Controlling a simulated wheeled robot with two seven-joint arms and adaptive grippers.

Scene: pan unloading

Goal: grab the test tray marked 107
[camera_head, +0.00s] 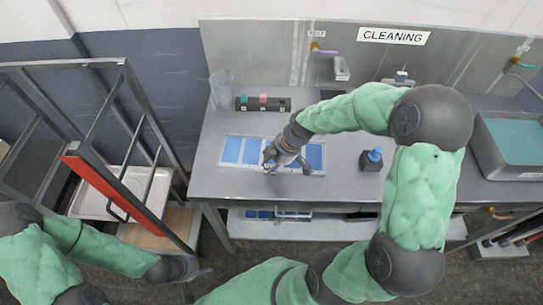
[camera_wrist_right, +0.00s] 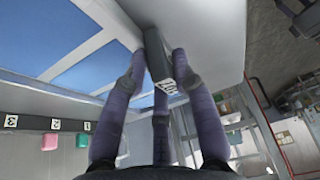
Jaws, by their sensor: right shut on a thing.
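A white tray with blue panels (camera_head: 231,150) lies on the metal table, and its blue panels (camera_wrist_right: 92,66) show large in the right wrist view. My right gripper (camera_head: 287,158) is over the tray's middle and hides part of it. In the right wrist view my right gripper (camera_wrist_right: 160,75) has its fingers shut on a dark grey block (camera_wrist_right: 154,45) at the tray's edge. The block bears a small label (camera_wrist_right: 168,88) whose characters I cannot read for sure. My left gripper (camera_head: 198,270) is low at the left, near the rack, its fingers unclear.
A black holder (camera_head: 275,104) with green and pink pieces stands behind the tray. A dark bottle with a blue cap (camera_head: 371,158) stands to its right. A sink (camera_head: 510,145) is at the far right. A metal rack with a red bar (camera_head: 110,190) stands left of the table.

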